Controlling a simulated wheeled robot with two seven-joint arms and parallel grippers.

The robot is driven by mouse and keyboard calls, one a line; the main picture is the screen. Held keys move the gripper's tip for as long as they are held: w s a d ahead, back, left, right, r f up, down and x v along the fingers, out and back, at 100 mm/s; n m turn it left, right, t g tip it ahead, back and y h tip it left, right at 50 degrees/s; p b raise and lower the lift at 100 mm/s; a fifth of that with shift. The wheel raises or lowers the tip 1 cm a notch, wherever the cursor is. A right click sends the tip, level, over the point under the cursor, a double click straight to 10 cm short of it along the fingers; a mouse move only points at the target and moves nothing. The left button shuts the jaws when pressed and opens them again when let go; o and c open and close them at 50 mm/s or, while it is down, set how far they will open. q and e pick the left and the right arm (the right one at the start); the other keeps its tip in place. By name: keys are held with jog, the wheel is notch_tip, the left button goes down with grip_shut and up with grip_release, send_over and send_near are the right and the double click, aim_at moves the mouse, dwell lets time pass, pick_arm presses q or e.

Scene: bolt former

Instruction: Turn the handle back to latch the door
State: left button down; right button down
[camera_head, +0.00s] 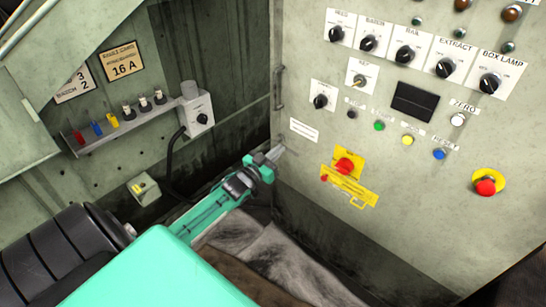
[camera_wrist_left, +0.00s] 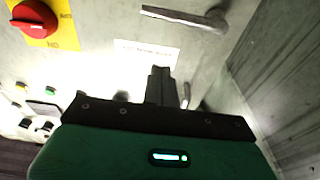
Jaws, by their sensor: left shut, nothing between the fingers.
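The handle (camera_wrist_left: 185,17) is a grey metal lever with a round hub at its right end in the left wrist view. It lies nearly level across the top of that view, on the grey control panel door (camera_head: 390,170). In the head view the handle (camera_head: 276,152) shows small at the panel's lower left edge, just beyond my fingertips. My left gripper (camera_head: 266,162) is shut and empty. In the wrist view its fingertips (camera_wrist_left: 160,72) point at the panel, with a visible gap to the handle in the picture. Exact depth is unclear. My right gripper is out of view.
A red switch on yellow (camera_head: 345,165) and a white label (camera_head: 304,130) sit right of the handle. A vertical grab bar (camera_head: 278,88) is above it. A shelf with coloured parts (camera_head: 115,122) and a grey box with a knob (camera_head: 198,112) are on the left wall.

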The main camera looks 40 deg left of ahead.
pick_arm(q)
jog(key=w, duration=0.5)
jog(key=shift+w+d+r, duration=0.2)
jog(key=shift+w+r, duration=0.15)
jog(key=shift+r, duration=0.05)
notch_tip(320, 180, down, 2)
jog(key=shift+f+b, duration=0.15)
jog(key=shift+b, duration=0.3)
jog(key=shift+s+f, duration=0.25)
jog(key=shift+f, duration=0.55)
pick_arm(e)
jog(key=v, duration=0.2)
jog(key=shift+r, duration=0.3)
pick_arm(q)
jog(key=shift+f+m, duration=0.15)
jog(key=shift+m, duration=0.15)
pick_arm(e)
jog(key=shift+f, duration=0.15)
